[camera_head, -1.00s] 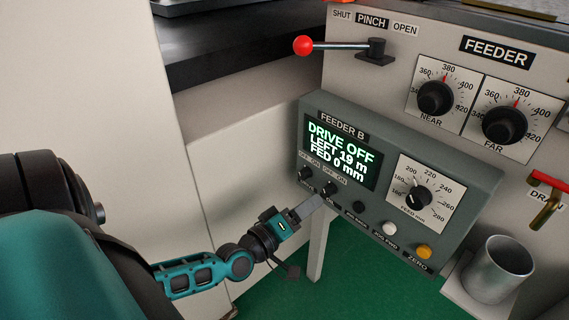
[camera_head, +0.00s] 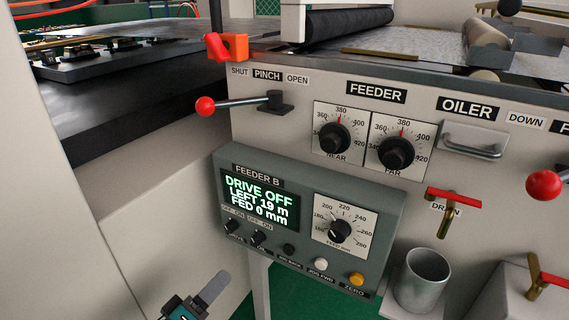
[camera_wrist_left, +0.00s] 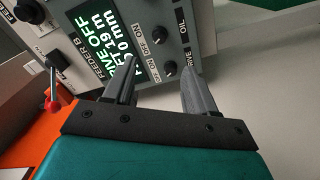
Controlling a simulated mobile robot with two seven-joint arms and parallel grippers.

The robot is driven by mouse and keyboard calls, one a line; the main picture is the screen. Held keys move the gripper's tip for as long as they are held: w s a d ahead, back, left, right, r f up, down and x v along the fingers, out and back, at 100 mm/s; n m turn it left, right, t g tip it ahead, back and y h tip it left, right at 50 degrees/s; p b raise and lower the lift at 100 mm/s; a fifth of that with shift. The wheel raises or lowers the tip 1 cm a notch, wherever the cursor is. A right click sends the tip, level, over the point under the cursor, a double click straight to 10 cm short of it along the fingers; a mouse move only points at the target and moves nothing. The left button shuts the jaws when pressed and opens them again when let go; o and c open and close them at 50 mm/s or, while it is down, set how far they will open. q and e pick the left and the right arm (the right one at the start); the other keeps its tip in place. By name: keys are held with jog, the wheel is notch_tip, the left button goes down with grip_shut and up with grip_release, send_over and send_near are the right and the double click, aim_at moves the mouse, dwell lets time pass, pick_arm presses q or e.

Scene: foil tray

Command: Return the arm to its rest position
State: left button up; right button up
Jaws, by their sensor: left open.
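My left gripper (camera_head: 207,296) is at the bottom of the head view, below and left of the Feeder B control box (camera_head: 388,222), clear of its switches. The left wrist view shows its two grey fingers (camera_wrist_left: 158,88) spread apart with nothing between them. Beyond the fingers are the box's dark screen (camera_wrist_left: 112,40) and two black rotary switches (camera_wrist_left: 162,51). In the head view the screen (camera_head: 261,203) reads DRIVE OFF, LEFT 19 m, FED 0 mm. My right gripper is not in view.
A red-knobbed pinch lever (camera_head: 205,106) sticks out above the box. A metal cup (camera_head: 424,280) stands right of the box, under a red-handled drain valve (camera_head: 445,208). A second red knob (camera_head: 543,184) is at far right. Open space lies left of the box.

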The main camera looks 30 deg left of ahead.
pick_arm(q)
jog(key=s+d+f+m+g+h, duration=0.1)
jog(key=d+f+m+g, duration=0.15)
jog(key=d+m, duration=0.5)
jog(key=s+d+f+m+g+h, duration=0.1)
jog(key=s+d+f+m+g, duration=0.1)
jog(key=d+m+g, duration=0.5)
notch_tip(320, 180, up, 10)
jog(key=s+a+t+y+p, duration=0.1)
jog(key=t+p, duration=0.1)
jog(key=p, duration=1.3)
jog(key=shift+s+a+r+n+y, duration=0.15)
jog(key=shift+s+n+y, duration=0.15)
jog(key=shift+n, duration=0.05)
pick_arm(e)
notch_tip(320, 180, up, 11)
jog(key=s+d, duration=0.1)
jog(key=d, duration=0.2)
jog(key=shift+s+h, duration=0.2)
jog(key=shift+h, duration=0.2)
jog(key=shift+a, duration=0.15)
